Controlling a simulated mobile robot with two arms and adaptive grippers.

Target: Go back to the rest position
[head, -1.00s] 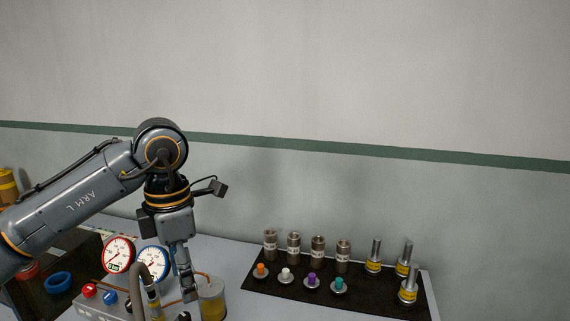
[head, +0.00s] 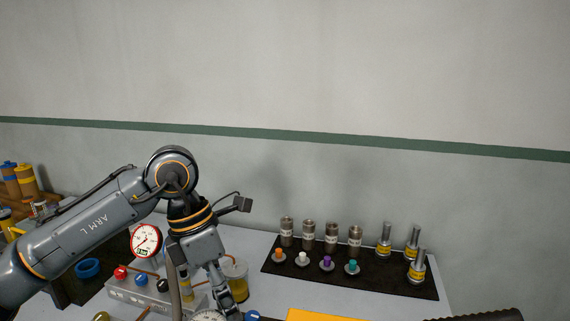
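My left arm comes in from the left, and its gripper (head: 228,304) points down over the bench, in front of the jar of yellow liquid (head: 237,280). Its fingertips are near the bottom edge of the picture, and I cannot make out whether they are apart or together. I see nothing clearly held in it. My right gripper is not in view.
A gauge panel (head: 155,297) with a red-rimmed dial (head: 145,240) stands close by the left arm. A dark mat (head: 400,284) carries several metal cylinders and coloured knobs. A yellow surface (head: 335,315) and a black ribbed object (head: 482,315) show at the bottom edge.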

